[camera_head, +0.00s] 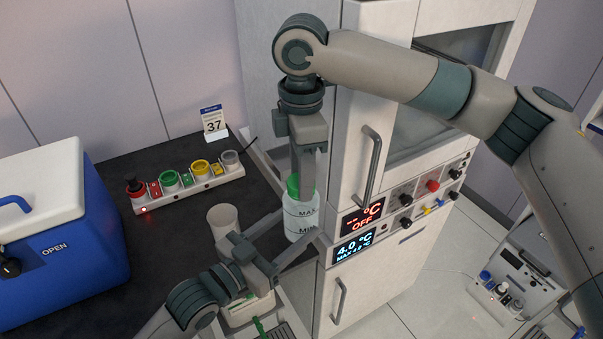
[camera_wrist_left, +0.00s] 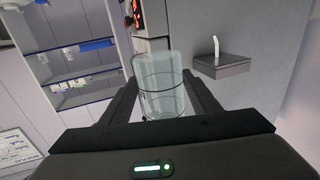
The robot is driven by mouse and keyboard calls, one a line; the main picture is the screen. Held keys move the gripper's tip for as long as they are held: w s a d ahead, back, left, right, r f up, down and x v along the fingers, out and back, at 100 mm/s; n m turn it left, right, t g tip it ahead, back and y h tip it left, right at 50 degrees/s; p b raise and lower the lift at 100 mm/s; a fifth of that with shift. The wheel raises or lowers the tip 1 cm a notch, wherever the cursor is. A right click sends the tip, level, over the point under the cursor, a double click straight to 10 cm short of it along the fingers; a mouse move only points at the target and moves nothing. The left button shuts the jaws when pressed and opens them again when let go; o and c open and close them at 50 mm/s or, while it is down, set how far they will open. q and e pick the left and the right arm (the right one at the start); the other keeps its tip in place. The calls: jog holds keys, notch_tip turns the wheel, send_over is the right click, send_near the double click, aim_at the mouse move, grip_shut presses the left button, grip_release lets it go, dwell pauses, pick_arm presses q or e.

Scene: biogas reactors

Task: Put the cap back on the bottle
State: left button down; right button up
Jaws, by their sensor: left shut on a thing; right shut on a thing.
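The bottle (camera_head: 301,218) is clear and upright, with MAX and MIN marks. My left gripper (camera_head: 298,228) is shut on its body, one finger on each side. In the left wrist view the clear bottle (camera_wrist_left: 160,88) stands between the fingers. The green cap (camera_head: 293,186) is at the bottle's top, and my right gripper (camera_head: 305,183) is shut on it from above. The right fingers hide part of the cap, so I cannot tell whether it is seated on the neck or just above it.
A white cabinet (camera_head: 385,270) with handles and displays stands close on the right of the bottle. A beige cup (camera_head: 222,218) stands behind my left gripper. A button strip (camera_head: 188,187), a calendar (camera_head: 214,122) and a blue cool box (camera_head: 75,262) are on the dark counter (camera_head: 165,238).

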jog(key=m, duration=0.4)
jog(key=shift+m, duration=0.3)
jog(key=m, duration=0.5)
jog(key=shift+m, duration=0.4)
jog(key=m, duration=0.9)
jog(key=shift+w, duration=0.1)
jog(key=o, duration=1.2)
jog(key=shift+r, duration=2.2)
jog(key=shift+c, duration=0.5)
